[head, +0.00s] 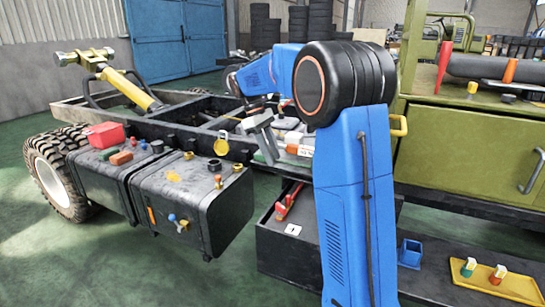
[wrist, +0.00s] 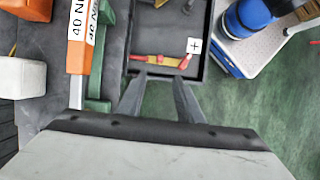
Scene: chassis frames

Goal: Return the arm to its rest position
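My arm is blue with black joints. It rises in the front middle of the head view and bends left over the chassis. My gripper (wrist: 160,78) shows in the wrist view with its two grey fingers apart and nothing between them. In the head view, the grey gripper (head: 262,130) hangs at the arm's end above the chassis, partly hidden by the arm. An orange tool with a white "40 N" label (wrist: 80,40) lies left of the fingers in the wrist view. It also shows in the head view (head: 300,150).
Black tanks (head: 195,195) with a red box (head: 104,135) stand left. A green cabinet (head: 460,150) and a yellow tray (head: 515,288) are at right. Green floor is clear at front left.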

